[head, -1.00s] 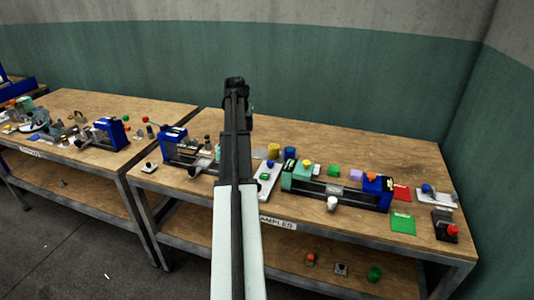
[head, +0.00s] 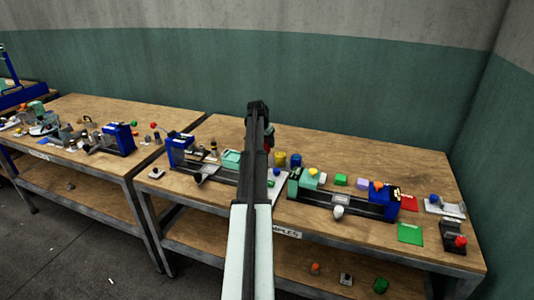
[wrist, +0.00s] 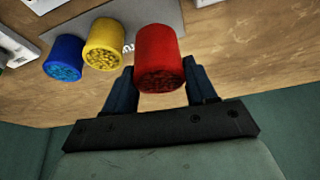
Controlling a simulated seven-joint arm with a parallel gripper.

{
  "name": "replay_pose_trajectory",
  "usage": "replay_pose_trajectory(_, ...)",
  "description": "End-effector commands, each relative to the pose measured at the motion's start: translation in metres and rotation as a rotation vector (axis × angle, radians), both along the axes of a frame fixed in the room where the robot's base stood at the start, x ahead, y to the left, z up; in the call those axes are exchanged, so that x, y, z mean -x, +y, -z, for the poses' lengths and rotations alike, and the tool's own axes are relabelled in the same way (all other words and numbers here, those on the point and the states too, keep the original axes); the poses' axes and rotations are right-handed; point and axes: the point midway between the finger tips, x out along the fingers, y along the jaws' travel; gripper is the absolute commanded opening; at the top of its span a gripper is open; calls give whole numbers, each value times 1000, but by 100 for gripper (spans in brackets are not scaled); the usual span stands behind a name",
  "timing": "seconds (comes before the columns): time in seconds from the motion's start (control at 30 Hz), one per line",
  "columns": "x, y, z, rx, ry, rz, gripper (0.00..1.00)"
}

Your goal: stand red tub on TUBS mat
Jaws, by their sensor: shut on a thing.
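The red tub (wrist: 158,50) is between the two fingers of my gripper (wrist: 160,78), which is shut on it. In the head view a small part of the red tub (head: 267,147) shows beside my arm, which hides most of the gripper. The grey mat (wrist: 135,12) lies on the wooden table beyond the tub in the wrist view, its lettering mostly covered. A yellow tub (wrist: 104,45) and a blue tub (wrist: 64,57) stand side by side at the mat. I cannot tell whether the red tub touches anything below it.
In the head view the yellow tub (head: 280,159) and blue tub (head: 295,160) stand just right of my arm. A press (head: 345,198) with blocks around it is in front of them. Another press (head: 205,170) is at the left. The table's back right is clear.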

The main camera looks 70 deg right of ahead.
Motion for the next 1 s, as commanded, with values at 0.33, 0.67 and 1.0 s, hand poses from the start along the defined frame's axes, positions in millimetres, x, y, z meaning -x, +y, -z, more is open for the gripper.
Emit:
replay_pose_trajectory(0.33,0,0,33,0,0,-1,25)
replay_pose_trajectory(0.67,0,0,52,1,0,-1,25)
replay_pose_trajectory(1.0,0,0,55,1,0,-1,64)
